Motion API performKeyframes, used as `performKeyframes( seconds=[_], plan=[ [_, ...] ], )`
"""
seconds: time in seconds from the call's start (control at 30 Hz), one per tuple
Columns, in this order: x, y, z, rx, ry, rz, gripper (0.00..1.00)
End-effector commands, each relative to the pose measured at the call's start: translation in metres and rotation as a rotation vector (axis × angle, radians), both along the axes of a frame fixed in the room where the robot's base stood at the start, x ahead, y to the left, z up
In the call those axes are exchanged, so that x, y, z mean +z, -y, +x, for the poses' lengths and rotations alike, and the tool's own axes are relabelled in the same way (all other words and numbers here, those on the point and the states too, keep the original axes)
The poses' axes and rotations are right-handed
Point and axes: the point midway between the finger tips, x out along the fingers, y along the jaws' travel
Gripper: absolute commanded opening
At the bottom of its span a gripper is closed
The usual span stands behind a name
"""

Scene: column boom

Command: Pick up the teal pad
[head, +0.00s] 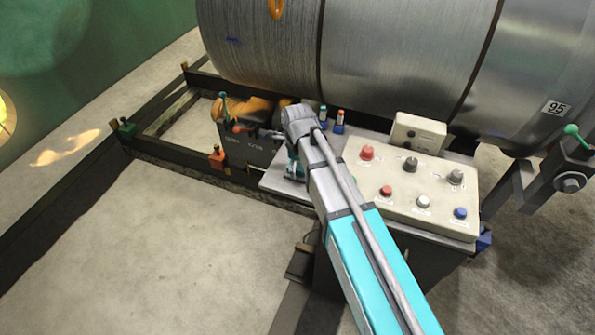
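I cannot pick out a teal pad for certain. A small teal part (294,168) shows at the left edge of the control box, just below the grey joint of my arm. I cannot tell whether it is the pad or part of my own wrist. My arm reaches from the lower right up to the middle of the view and hides part of the box top. The fingers of my gripper do not show clearly around the arm's far end, so its opening and any hold are hidden.
A control panel (420,190) with red, black, white and blue knobs stands right of my arm. A large metal drum (390,60) lies behind. Two small bottles (339,122) stand behind the arm.

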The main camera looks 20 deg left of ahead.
Motion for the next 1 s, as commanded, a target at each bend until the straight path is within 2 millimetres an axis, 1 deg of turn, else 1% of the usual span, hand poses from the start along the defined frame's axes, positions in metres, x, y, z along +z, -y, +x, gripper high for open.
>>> performKeyframes(
  seconds=[0.03,0.07,0.1,0.17,0.2,0.37,0.4,0.43,0.77,1.0],
  plan=[
    [0.0,0.0,0.0,0.0,0.0,0.0,0.79],
    [0.0,0.0,0.0,0.0,0.0,0.0,0.73],
    [0.0,0.0,0.0,0.0,0.0,0.0,0.66],
    [0.0,0.0,0.0,0.0,0.0,0.0,0.54],
    [0.0,0.0,0.0,0.0,0.0,0.0,0.47],
    [0.0,0.0,0.0,0.0,0.0,0.0,0.17],
    [0.0,0.0,0.0,0.0,0.0,0.0,0.1],
    [0.0,0.0,0.0,0.0,0.0,0.0,0.09],
    [0.002,0.0,0.0,0.0,0.0,0.0,0.08],
    [0.011,0.0,0.0,0.0,0.0,0.0,0.08]
  ],
)
